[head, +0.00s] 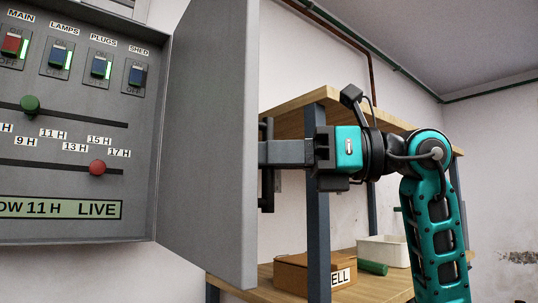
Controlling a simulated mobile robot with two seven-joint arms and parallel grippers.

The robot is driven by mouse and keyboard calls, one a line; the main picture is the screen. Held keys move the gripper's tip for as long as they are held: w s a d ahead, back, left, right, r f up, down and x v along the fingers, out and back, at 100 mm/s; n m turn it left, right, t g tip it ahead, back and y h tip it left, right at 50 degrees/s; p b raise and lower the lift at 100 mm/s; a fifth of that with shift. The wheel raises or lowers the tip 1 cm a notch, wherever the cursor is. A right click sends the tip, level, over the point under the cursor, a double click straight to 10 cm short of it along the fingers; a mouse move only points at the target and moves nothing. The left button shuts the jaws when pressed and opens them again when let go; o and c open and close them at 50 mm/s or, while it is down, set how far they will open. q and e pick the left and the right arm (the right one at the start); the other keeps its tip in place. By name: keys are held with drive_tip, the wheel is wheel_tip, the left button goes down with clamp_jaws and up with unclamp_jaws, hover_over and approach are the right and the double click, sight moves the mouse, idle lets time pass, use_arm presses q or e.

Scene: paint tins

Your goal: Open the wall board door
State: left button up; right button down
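The wall board (140,195) is at the left, a grey box with its inside showing. Its door (208,140) stands open, swung out from the board's right side, with its inner face towards me. A dark upright handle (267,195) shows past the door's free edge, on the outer side. My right gripper (264,153) reaches in from the right, with its fingers level at the handle. The door hides the fingertips, so I cannot tell whether they are shut on the handle. My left gripper is not in view.
A wooden shelf unit (317,190) behind my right arm holds a brown box (305,274) and a white bin (384,251).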

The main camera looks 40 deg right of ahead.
drive_tip(key=w+d+n+g+y+p, duration=0.1)
drive_tip(key=w+d+p, duration=0.1)
drive_tip(key=d, duration=0.7)
drive_tip(key=shift+w+g, duration=0.4)
drive_tip(key=c, duration=1.1)
unclamp_jaws()
drive_tip(key=shift+c, duration=0.2)
drive_tip(key=v, duration=1.2)
drive_tip(key=shift+s+d+b, duration=0.2)
drive_tip(key=shift+d+b, duration=0.15)
drive_tip(key=shift+f, duration=0.15)
